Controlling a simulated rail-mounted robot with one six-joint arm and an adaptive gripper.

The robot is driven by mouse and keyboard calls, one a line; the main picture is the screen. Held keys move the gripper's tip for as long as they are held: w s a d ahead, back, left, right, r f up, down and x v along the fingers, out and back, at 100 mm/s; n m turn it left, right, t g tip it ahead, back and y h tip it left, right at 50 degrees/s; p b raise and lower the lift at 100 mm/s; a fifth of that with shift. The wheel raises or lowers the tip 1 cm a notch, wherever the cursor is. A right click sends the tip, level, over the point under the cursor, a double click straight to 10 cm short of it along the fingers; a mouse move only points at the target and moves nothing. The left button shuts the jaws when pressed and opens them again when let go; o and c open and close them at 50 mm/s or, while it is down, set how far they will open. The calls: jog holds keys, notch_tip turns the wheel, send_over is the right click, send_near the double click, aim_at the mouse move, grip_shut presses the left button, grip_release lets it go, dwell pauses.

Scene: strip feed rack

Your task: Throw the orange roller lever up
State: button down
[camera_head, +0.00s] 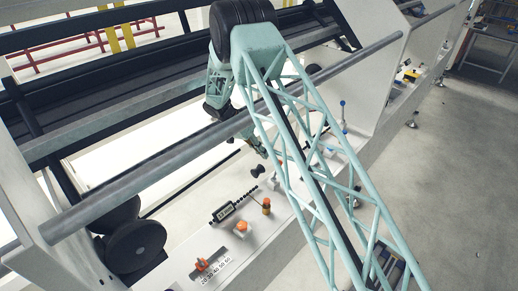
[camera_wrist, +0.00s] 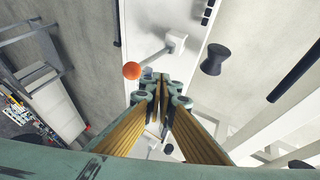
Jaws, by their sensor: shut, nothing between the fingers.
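An orange ball-like knob (camera_wrist: 131,71) shows in the wrist view, up and left of my fingertips. It sits by the free end of a grey rod (camera_wrist: 150,60) that runs from a white block (camera_wrist: 175,41); whether they join is unclear. My gripper (camera_wrist: 163,88) is shut and empty, its fingertips close below the rod; contact cannot be told. In the head view my gripper (camera_head: 262,150) hangs over the white deck, partly behind my lattice arm. I cannot pick out this knob there; the arm may hide it.
A black spool (camera_wrist: 215,59) stands right of the fingers. In the head view, an orange-topped post (camera_head: 266,206), an orange button (camera_head: 241,227) and an orange clip (camera_head: 202,265) sit along the deck's front. A grey round bar (camera_head: 165,155) crosses above the deck.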

jog(key=shift+s+d+f, duration=0.15)
jog(key=shift+s+d, duration=0.4)
jog(key=shift+d, duration=0.15)
jog(key=shift+s+d+f, duration=0.1)
jog(key=shift+s+d, duration=0.45)
jog(key=shift+d, duration=0.1)
jog(key=shift+s+d+b, duration=0.1)
jog(key=shift+s+b, duration=0.05)
jog(key=shift+b, duration=0.3)
